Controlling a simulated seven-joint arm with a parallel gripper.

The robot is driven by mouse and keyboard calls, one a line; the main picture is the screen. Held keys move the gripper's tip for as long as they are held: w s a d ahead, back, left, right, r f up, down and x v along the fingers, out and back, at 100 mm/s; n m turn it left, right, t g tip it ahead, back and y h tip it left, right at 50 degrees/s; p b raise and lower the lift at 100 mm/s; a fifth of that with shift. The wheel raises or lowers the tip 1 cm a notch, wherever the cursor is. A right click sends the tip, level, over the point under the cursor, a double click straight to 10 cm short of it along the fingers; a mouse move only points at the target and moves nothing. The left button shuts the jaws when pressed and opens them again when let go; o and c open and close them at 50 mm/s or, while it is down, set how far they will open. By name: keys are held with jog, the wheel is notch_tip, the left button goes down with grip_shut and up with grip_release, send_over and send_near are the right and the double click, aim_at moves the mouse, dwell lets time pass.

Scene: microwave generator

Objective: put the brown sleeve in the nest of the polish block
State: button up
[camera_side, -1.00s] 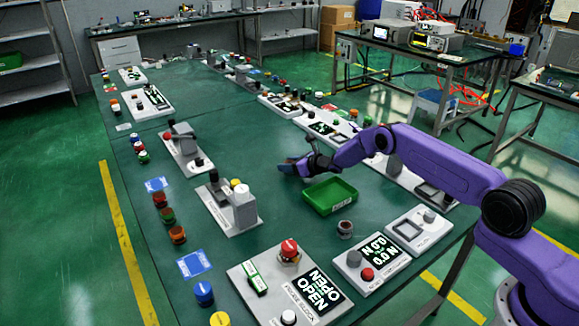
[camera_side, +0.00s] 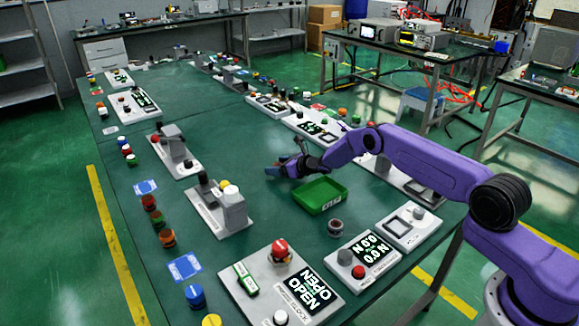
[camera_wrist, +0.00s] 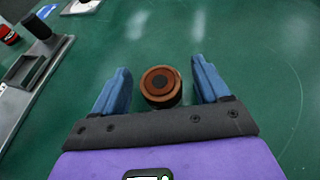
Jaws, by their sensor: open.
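The brown sleeve (camera_wrist: 160,86), a short round piece with a dark centre, stands on the green table in the wrist view. My gripper (camera_wrist: 160,90) is open, with one blue finger on each side of the sleeve and gaps visible on both sides. In the side view my gripper (camera_side: 274,170) is low over the table behind the green tray; I cannot make out the sleeve there. Labels are too small for me to tell which station is the polish block. A white block with a square frame (camera_side: 401,230) stands at the right.
The green tray (camera_side: 320,207) and a small dark ring-shaped part (camera_side: 335,228) lie near my gripper. Stations with grey uprights (camera_side: 234,208) (camera_side: 174,145) stand to the left. A panel with a red button (camera_side: 280,250) is in front. The table's middle is mostly clear.

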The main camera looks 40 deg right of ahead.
jog(key=shift+v, duration=6)
jog(key=shift+r, duration=0.1)
